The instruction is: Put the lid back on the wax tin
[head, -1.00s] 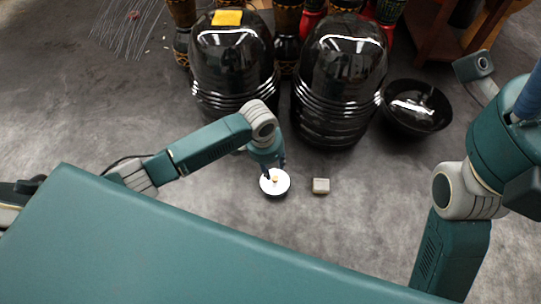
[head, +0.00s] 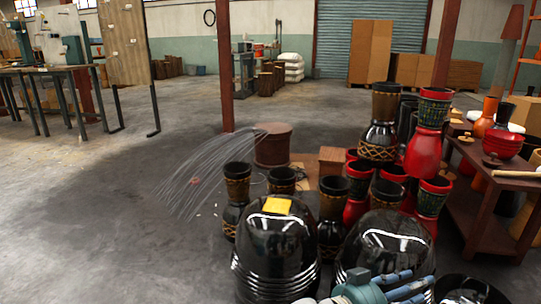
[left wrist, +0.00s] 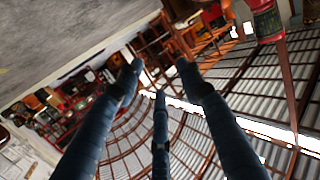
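The wax tin and its lid are not in view now, in either the head view or the left wrist view. My left gripper (head: 402,287) shows at the bottom edge of the head view, in front of the black drum shells, with its fingers pointing right. In the left wrist view, the fingers of my left gripper (left wrist: 160,82) are spread apart with nothing between them. Behind them are roof beams and a tilted view of the hall. My right gripper is not in view.
Glossy black shells (head: 272,245) stand close in front, one with a yellow piece (head: 277,206) on top. Several goblet drums (head: 380,137) stand behind them. A wooden bench (head: 490,205) is at the right. Open floor (head: 110,210) lies at the left.

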